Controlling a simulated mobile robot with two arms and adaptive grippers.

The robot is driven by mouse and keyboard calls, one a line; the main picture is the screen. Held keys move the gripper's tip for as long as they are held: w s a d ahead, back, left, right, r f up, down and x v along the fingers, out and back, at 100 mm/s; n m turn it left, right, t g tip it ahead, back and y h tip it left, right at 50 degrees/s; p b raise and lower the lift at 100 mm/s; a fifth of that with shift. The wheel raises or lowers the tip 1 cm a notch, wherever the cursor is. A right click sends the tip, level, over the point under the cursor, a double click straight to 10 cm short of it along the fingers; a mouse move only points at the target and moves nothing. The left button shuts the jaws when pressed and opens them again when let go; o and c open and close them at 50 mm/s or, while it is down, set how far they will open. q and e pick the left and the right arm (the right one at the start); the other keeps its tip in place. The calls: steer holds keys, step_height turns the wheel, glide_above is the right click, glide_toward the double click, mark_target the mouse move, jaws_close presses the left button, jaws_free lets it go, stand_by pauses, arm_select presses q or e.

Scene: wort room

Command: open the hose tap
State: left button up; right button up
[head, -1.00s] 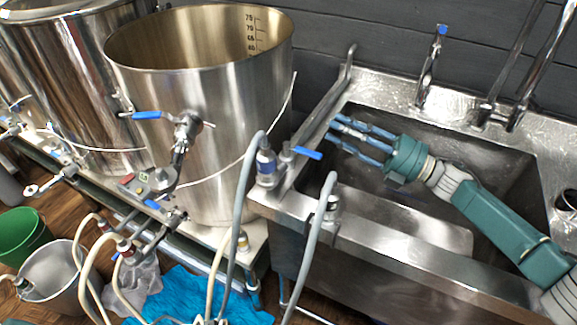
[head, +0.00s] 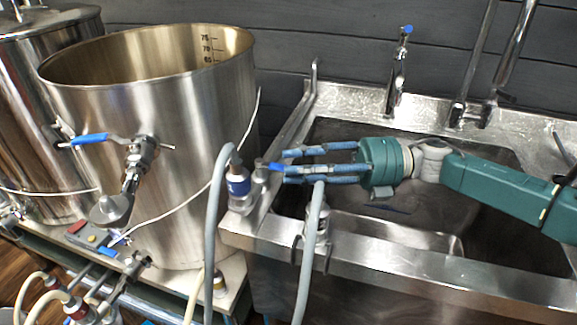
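The hose tap (head: 262,165) sits on the left rim of the sink, beside a clear-and-blue hose fitting (head: 238,185). Its blue lever (head: 275,167) points right, toward the sink. My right gripper (head: 286,162) reaches in from the right over the sink basin. Its blue-grey fingers are spread with a gap between them, and the tips are at the lever's end. The fingers partly cover the lever, and I cannot tell whether they touch it. My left gripper is not in view.
A large steel kettle (head: 165,130) with a blue-handled valve (head: 90,139) stands left of the sink. Grey hoses (head: 216,230) rise in front of the sink edge (head: 400,262). A faucet with a blue top (head: 398,75) stands behind the basin.

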steer(key=shift+a, duration=1)
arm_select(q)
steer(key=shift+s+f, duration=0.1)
arm_select(e)
steer(key=shift+c, duration=0.3)
jaws_close()
